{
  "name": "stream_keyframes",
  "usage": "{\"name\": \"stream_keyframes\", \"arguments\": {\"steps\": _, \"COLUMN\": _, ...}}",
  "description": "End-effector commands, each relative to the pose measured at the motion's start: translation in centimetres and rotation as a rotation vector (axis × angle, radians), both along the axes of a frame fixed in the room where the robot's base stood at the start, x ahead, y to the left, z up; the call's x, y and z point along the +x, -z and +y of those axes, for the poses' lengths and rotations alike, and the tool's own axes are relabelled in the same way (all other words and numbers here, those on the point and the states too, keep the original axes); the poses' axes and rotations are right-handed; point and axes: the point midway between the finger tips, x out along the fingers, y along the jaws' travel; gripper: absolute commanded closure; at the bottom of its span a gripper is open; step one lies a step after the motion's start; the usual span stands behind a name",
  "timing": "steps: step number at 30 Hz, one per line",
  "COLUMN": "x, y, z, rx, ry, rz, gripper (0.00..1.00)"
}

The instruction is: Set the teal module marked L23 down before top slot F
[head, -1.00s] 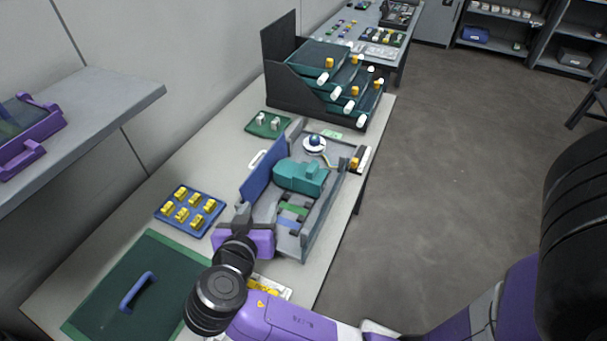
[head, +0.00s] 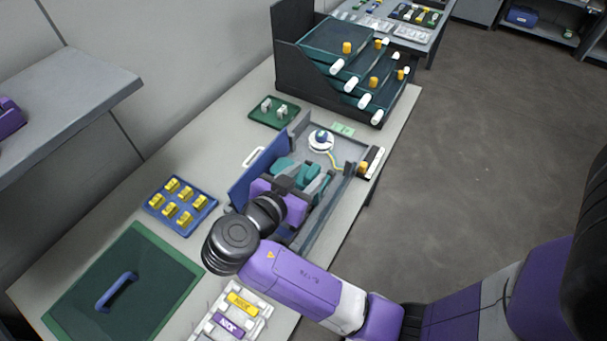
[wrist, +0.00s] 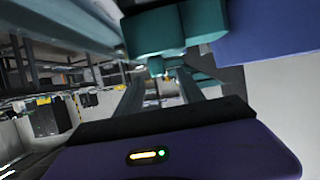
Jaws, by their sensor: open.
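A teal module (head: 285,168) sits in the grey open-topped case on the table. No L23 marking is readable on it. My gripper (head: 306,181) is over the case with its two fingers spread at the module, one on either side of part of it. Whether they touch it I cannot tell. In the wrist view, teal blocks (wrist: 166,32) lie beyond and above the spread fingers of my gripper (wrist: 162,85). No slot marked F can be made out in any view.
The case's blue lid (head: 258,170) stands up on its left. A dark rack (head: 297,85) with sloping teal shelves stands behind. A blue tray of yellow parts (head: 180,205) and a green mat (head: 120,285) lie left. A white disc (head: 320,141) is inside the case.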

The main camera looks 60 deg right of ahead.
Motion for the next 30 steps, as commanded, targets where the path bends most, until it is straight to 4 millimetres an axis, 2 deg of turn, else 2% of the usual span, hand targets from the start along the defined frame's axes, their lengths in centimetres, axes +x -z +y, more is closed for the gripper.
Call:
{"name": "stream_keyframes", "arguments": {"steps": 13, "x": 0.1, "y": 2.2, "z": -5.0, "rx": 0.0, "ry": 0.003, "rz": 0.002, "gripper": 0.55}}
{"name": "stream_keyframes", "arguments": {"steps": 23, "x": 0.2, "y": 2.7, "z": -5.7, "rx": 0.001, "ry": 0.0, "rz": 0.001, "gripper": 0.55}}
{"name": "stream_keyframes", "arguments": {"steps": 30, "x": 0.2, "y": 2.6, "z": -5.7, "rx": 0.001, "ry": 0.0, "rz": 0.001, "gripper": 1.0}}
